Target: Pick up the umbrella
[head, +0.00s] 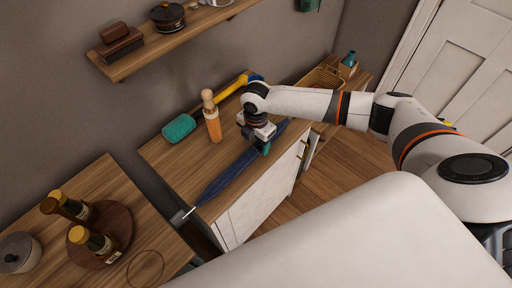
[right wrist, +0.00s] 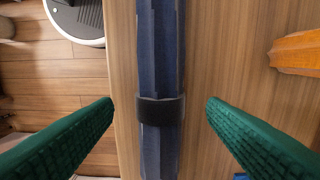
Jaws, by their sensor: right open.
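The dark blue folded umbrella (head: 232,172) lies along the front edge of the wooden cabinet top in the head view, its thin metal tip sticking out at the lower left. In the right wrist view the umbrella (right wrist: 160,60) runs top to bottom, with a black strap around it. My right gripper (head: 265,148) is over the umbrella near its far end. Its green fingers (right wrist: 160,108) are open, one on each side of the umbrella and apart from it. My left gripper is not in view.
On the cabinet top (head: 165,152) stand an orange and wooden bottle-shaped thing (head: 212,118), a teal brush-like item (head: 179,128) and a yellow-handled tool (head: 230,88). A basket (head: 322,78) is at the back right. Bottles (head: 92,241) stand on a round tray at lower left. A wall shelf (head: 175,42) hangs above.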

